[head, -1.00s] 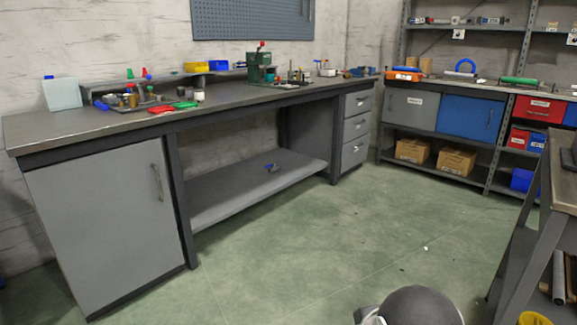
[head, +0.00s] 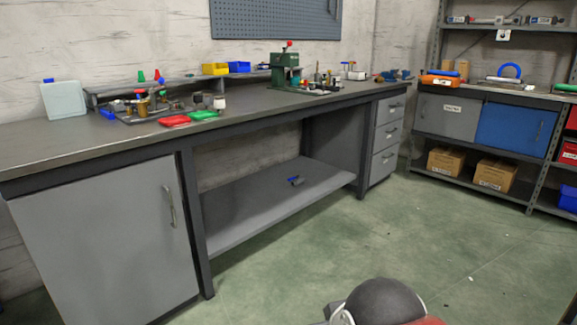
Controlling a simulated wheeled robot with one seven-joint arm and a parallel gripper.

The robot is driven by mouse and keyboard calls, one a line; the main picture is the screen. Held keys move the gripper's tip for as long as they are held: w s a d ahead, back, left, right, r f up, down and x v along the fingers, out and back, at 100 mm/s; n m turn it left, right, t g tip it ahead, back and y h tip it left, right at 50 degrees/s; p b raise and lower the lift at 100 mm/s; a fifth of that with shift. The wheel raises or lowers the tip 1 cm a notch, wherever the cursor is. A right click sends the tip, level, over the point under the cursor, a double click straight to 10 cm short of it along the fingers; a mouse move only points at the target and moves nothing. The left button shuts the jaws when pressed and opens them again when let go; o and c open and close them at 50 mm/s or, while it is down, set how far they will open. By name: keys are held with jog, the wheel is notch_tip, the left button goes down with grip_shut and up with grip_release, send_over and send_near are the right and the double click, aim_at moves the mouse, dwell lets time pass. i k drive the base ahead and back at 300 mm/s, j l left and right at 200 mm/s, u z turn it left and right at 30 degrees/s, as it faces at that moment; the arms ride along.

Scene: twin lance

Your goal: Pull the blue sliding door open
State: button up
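The blue sliding door (head: 516,131) is on the shelving unit at the right of the head view. It has a vertical handle near its right edge. The blue door looks shut. My gripper is not in view. A dark rounded part of my own body shows at the bottom edge, far from the door.
A long workbench (head: 110,142) with tools and a grey cabinet runs along the left and back. Cardboard boxes (head: 496,175) stand on the shelf below the doors. Red and blue bins are at the right edge. The green floor (head: 400,240) between me and the shelving is largely clear.

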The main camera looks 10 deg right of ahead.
aim_at(528, 131)
jog(key=i+l+z, duration=0.1)
jog(key=i+z, duration=0.7)
jog(key=i+j+z, duration=0.15)
jog(key=z, duration=0.2)
jog(key=i+l+z, duration=0.35)
jog(key=i, duration=0.7)
jog(key=i+j+z, duration=0.1)
jog(key=i+z, duration=0.25)
jog(key=i, duration=0.7)
jog(key=i+l+u, duration=0.4)
jog(key=i+l, duration=1.1)
